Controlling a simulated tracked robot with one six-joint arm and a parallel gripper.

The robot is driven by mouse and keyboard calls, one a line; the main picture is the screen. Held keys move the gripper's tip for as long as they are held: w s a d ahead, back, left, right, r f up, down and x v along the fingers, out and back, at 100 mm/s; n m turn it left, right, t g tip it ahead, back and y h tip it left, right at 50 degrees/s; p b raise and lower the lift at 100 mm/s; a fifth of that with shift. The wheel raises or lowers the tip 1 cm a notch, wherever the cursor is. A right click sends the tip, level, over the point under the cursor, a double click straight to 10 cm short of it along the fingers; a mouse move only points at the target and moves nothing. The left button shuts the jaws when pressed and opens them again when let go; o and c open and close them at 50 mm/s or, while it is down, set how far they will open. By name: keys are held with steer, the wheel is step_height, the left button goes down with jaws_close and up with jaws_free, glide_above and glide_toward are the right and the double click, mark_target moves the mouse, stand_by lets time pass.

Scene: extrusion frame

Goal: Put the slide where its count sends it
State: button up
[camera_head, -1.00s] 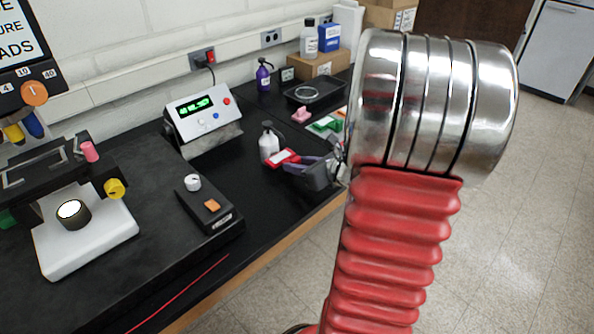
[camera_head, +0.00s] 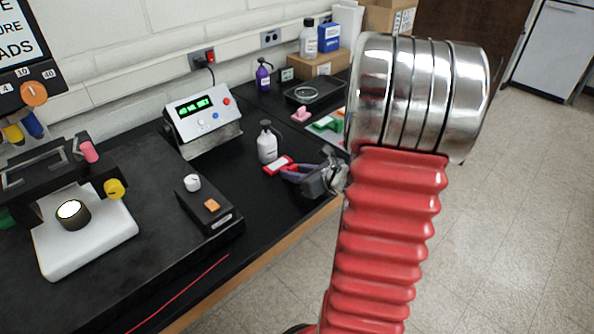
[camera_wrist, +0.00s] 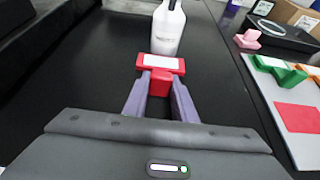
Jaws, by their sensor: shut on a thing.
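A slide with a red frame and white middle (camera_wrist: 160,64) is between my gripper's fingertips (camera_wrist: 157,84) in the wrist view, its red grip block pinched by the purple-grey fingers. In the head view the slide (camera_head: 278,165) shows just beyond the fingers of my gripper (camera_head: 289,173). It is over the black bench, close in front of a white bottle (camera_head: 267,144); I cannot tell whether they touch or how high it is. A counter box (camera_head: 199,110) with a green display stands behind; its digits are too small to read. A microscope (camera_head: 73,216) stands at left.
At right, a pale board (camera_wrist: 292,116) bears a green holder (camera_wrist: 275,68) and a red patch (camera_wrist: 300,117). A pink block (camera_head: 301,114) and a black tray (camera_head: 315,94) lie farther back. A control box (camera_head: 209,207) with a knob stands nearer. Black bench is clear left of the slide.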

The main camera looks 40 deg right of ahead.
steer(key=shift+f, duration=0.1)
steer(key=o, duration=1)
steer(key=shift+s+r, duration=0.35)
steer(key=v, duration=1.1)
steer(key=shift+s, duration=0.1)
steer(key=shift+s, duration=0.1)
